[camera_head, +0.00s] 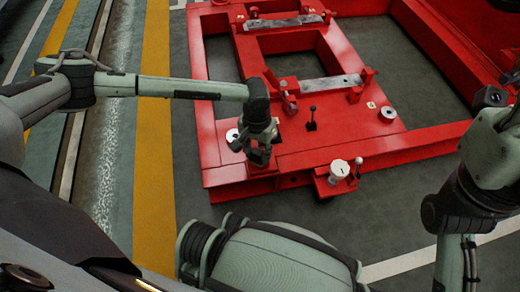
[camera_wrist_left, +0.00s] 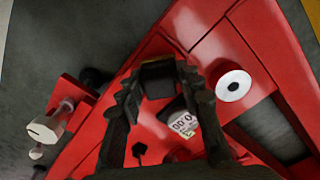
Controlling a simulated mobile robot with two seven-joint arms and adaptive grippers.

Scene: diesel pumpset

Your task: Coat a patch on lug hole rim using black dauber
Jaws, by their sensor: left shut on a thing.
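My left gripper (camera_head: 258,158) is over the near left corner of the red frame (camera_head: 370,140), pointing down. In the left wrist view its fingers (camera_wrist_left: 158,90) are closed on a dark block, which I take to be the black dauber (camera_wrist_left: 157,78); the fingers hide part of it. A lug hole with a pale round rim (camera_wrist_left: 233,86) shows to the right of the fingers, apart from the dauber. A similar rim (camera_head: 388,113) lies farther right. My right gripper is not in view.
A small black lever (camera_head: 311,120) stands up from the frame, right of my gripper. A white round cap (camera_head: 340,170) and a pale knob (camera_head: 358,161) stick out at the front edge. A printed label (camera_wrist_left: 185,123) lies near the fingers. Grey floor (camera_head: 400,50) shows between the rails.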

